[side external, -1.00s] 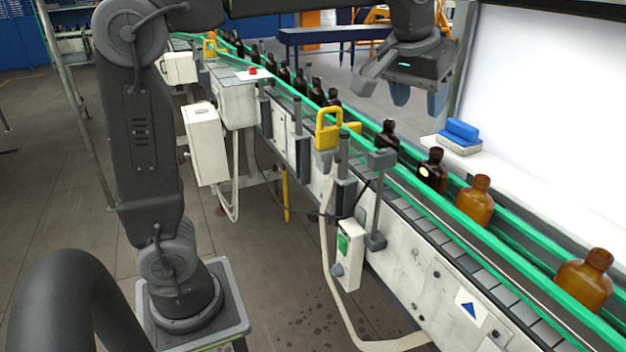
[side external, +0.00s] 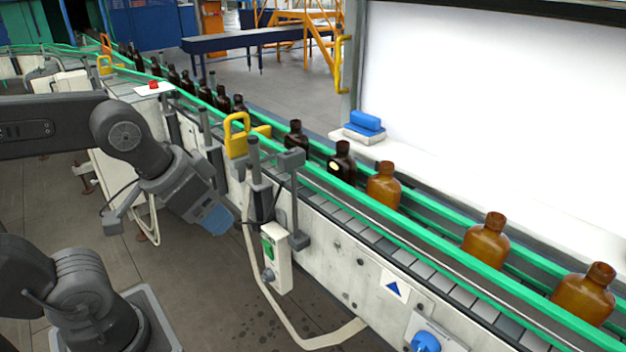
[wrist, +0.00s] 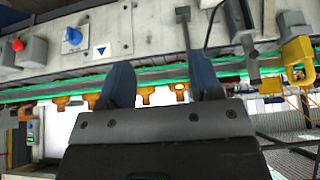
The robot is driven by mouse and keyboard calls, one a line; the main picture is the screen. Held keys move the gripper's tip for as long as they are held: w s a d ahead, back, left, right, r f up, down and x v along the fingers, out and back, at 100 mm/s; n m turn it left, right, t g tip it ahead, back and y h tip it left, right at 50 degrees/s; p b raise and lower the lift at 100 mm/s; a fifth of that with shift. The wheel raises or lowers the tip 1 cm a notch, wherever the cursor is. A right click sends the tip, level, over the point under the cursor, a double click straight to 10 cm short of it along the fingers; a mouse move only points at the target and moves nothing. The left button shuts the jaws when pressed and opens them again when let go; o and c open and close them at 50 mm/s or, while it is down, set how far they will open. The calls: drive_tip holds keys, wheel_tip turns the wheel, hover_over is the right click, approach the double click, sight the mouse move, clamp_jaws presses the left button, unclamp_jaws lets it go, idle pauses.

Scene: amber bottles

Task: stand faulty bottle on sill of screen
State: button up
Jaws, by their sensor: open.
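The screen (side external: 490,95) stands behind the conveyor, with a white sill (side external: 450,185) along its foot. A bottle with a pale round patch (side external: 342,165) stands upright on the conveyor, dark brown in the side view. It is the only one I see with a patch; I cannot tell whether that marks the fault. A dark bottle (side external: 295,141) stands to its left and a plain amber bottle (side external: 384,187) to its right. My gripper (side external: 214,218) is open and empty, low on the near side of the conveyor, apart from every bottle. The wrist view shows its blue fingers (wrist: 160,78) spread.
Green rails (side external: 420,228) run along both sides of the bottle row. A yellow bracket (side external: 236,136) and a grey post (side external: 290,190) rise at the near edge. A blue block (side external: 366,120) lies on the sill's left end; the sill right of it is clear.

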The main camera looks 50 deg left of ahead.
drive_tip(key=n+t+y, duration=0.5)
drive_tip(key=t+y, duration=0.2)
drive_tip(key=t, duration=0.4)
approach(341, 149)
drive_tip(key=x, duration=0.6)
drive_tip(key=shift+f, duration=0.4)
drive_tip(key=shift+r+x, duration=0.15)
drive_tip(key=shift+x, duration=1.2)
drive_tip(key=shift+r+x, duration=0.15)
drive_tip(key=shift+x, duration=1.2)
drive_tip(key=shift+a, duration=0.1)
drive_tip(key=shift+s, duration=0.1)
clamp_jaws()
